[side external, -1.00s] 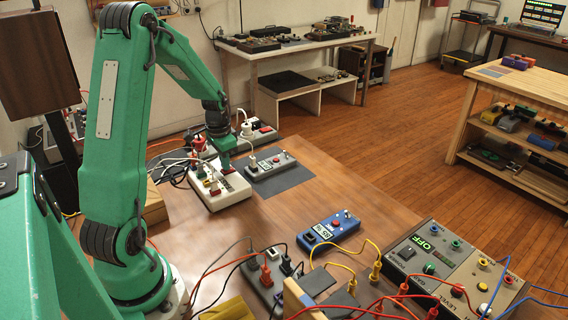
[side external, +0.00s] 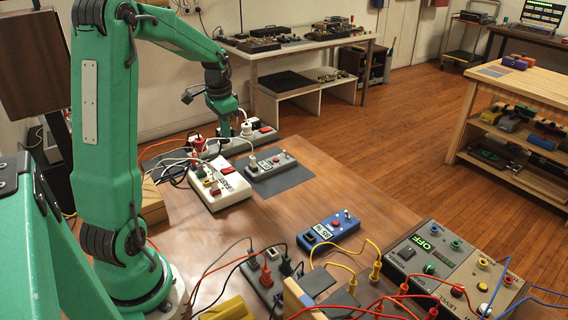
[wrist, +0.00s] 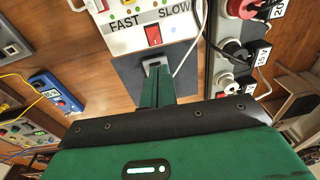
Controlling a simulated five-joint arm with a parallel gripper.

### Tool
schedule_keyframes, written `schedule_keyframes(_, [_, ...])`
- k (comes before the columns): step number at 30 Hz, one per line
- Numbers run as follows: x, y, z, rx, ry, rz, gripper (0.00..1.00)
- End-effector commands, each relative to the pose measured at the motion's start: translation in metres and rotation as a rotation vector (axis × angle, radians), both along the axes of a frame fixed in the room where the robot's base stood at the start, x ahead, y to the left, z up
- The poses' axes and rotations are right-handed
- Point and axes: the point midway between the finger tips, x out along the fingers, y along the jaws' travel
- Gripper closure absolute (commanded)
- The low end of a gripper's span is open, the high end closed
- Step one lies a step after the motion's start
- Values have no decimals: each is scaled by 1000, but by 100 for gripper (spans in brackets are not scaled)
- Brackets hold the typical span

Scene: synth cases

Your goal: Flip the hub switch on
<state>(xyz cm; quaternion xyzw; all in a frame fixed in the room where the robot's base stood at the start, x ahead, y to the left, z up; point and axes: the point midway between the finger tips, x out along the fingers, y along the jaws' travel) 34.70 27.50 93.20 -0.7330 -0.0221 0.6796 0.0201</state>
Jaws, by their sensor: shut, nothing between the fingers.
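A white box (side external: 220,190) with plugs and coloured parts stands on the brown table; I take it as the hub, though no such name is readable. In the wrist view its end (wrist: 125,38) carries the words FAST and SLOW and a red rocker switch (wrist: 153,35). I cannot tell which way the rocker is tipped.
A grey box (side external: 272,163) lies on the dark mat, right of the white box. A grey strip (wrist: 228,50) with plugs and cables runs behind. A blue box (side external: 332,228) and a grey console (side external: 425,262) reading OFF stand nearer the front.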

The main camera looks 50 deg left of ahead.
Motion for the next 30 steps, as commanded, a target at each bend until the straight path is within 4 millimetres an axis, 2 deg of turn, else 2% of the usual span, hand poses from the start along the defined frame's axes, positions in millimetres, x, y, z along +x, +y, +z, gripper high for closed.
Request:
schedule_keyframes(3, [2,0,16,0,-1,0,100])
schedule_keyframes(9, [4,0,30,0,-1,0,100])
schedule_keyframes(23, [4,-1,33,-1,0,0,100])
schedule_keyframes(26, [4,-5,35,2,-5,-1,100])
schedule_keyframes(30, [4,-21,44,10,-21,-3,100])
